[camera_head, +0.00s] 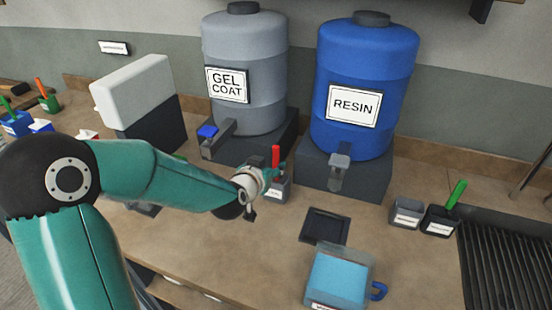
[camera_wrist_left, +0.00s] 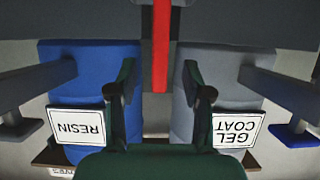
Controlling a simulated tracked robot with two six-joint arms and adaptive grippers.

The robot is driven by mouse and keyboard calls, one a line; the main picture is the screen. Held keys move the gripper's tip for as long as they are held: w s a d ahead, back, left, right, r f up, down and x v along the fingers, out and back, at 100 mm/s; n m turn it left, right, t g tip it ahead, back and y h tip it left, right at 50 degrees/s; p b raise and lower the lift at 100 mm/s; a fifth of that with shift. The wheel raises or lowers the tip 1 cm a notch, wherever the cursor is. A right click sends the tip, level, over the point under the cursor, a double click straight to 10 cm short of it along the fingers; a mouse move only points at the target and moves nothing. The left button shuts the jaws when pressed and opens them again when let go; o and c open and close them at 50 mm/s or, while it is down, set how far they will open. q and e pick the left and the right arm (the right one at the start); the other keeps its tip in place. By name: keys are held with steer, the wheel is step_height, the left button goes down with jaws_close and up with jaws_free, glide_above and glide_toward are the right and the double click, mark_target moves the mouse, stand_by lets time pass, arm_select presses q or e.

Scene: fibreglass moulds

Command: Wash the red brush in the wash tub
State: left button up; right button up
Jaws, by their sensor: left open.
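The red brush (camera_head: 276,157) stands upright, its handle rising from a small grey labelled cup (camera_head: 280,190) in front of the gel coat drum; its lower part is hidden. My left gripper (camera_head: 268,178) is at the brush, just above the cup. In the left wrist view the red handle (camera_wrist_left: 161,50) shows between the two spread fingers (camera_wrist_left: 158,80), apart from both. A clear tub (camera_head: 340,276) with light blue contents, which looks like the wash tub, stands at the front right of the counter; its label is unreadable. My right gripper is not in view.
The grey gel coat drum (camera_head: 244,75) and blue resin drum (camera_head: 366,85) stand on dark blocks behind. Small cups (camera_head: 407,212) and a green-handled tool (camera_head: 456,194) are at right, beside a slatted drain (camera_head: 510,262).

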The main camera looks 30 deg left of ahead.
mark_target(275, 161)
arm_select(q)
steer(key=shift+p+x, duration=0.45)
steer(key=shift+x, duration=2.25)
steer(key=shift+c, duration=0.3)
jaws_close()
steer(key=shift+r+p, duration=3.05)
steer(key=shift+r, duration=2.5)
